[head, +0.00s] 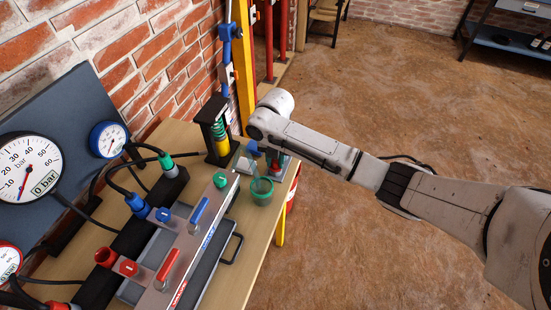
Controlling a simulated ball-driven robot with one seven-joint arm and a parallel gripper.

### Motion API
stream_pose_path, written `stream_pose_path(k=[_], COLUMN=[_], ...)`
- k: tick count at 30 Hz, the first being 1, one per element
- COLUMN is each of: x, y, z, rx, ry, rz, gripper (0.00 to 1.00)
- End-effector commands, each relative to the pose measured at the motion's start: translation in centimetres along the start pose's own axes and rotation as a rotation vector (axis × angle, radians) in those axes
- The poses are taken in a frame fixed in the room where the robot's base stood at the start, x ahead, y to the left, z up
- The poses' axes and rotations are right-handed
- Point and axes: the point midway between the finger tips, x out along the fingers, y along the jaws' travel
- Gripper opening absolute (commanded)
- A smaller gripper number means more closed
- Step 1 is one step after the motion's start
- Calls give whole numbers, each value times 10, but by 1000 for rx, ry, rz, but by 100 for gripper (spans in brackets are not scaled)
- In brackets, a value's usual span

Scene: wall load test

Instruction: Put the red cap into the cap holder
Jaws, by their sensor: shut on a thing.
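My gripper (266,163) is over the right edge of the wooden bench, beneath the end of my arm, which partly hides it. A translucent green cup (262,192) stands on the bench just below the gripper in the picture. It may be the cap holder, but I cannot tell for certain. I cannot tell whether the held thing touches the cup.
A metal panel (190,243) with blue and red levers fills the bench front. A red fitting (107,257) and hose connectors stand left of it. A black stand with a green-and-yellow part (217,130) is behind the cup. Pressure gauges (28,168) are at left.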

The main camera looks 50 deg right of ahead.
Motion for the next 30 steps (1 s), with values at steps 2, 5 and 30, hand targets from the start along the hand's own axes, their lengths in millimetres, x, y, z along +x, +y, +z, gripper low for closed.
stream_pose_path(k=[2,5,30], x=[0,0,2], y=[0,0,0], z=[0,0,0], rx=[0,0,0], ry=[0,0,0], rz=[0,0,0], gripper=[0,0,58])
